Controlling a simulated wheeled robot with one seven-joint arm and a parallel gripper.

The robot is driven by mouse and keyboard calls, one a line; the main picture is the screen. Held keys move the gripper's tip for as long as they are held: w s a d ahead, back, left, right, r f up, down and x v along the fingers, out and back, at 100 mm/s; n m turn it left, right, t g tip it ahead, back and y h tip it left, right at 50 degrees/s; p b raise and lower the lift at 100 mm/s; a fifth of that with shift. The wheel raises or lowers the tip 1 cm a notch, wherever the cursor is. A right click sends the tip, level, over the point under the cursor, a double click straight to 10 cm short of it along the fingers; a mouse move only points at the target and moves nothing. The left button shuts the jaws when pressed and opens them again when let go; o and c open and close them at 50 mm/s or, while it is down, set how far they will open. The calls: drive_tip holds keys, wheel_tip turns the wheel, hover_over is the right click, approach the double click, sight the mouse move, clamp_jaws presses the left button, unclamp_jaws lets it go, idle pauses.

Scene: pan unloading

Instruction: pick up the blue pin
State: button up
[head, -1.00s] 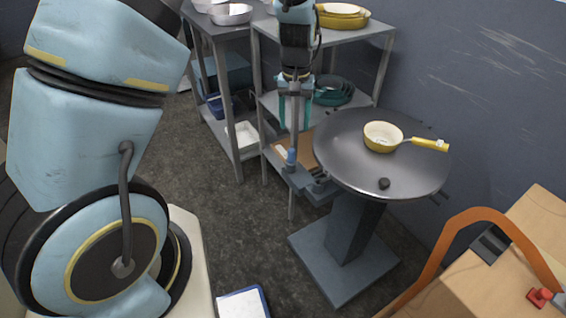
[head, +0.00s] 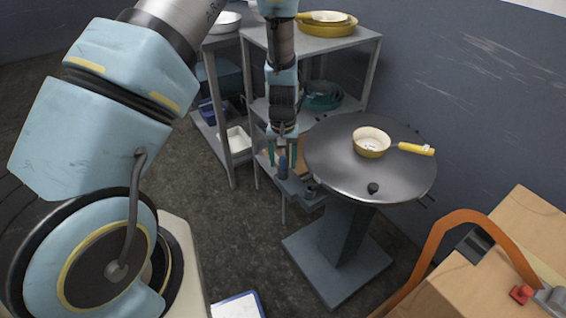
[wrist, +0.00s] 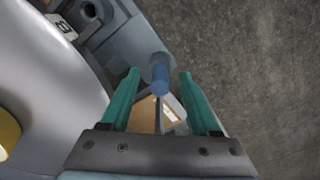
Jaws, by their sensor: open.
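The blue pin (head: 283,163) stands upright on the grey bracket at the left edge of the round metal table. In the wrist view the blue pin (wrist: 160,82) shows between my two teal fingers. My gripper (head: 284,153) is open, pointing down over the pin, one finger on each side of it in the picture. In the wrist view my gripper (wrist: 159,74) has a gap on both sides of the pin. I cannot tell exactly how far down the fingers reach along it.
A small yellow pan (head: 371,142) with a yellow handle and a black knob (head: 373,188) are on the round table (head: 330,180). Metal shelves (head: 357,48) with pans stand behind.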

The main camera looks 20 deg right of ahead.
drive_tip(key=shift+f, duration=0.1)
drive_tip(key=shift+c, duration=0.2)
clamp_jaws()
idle(0.4)
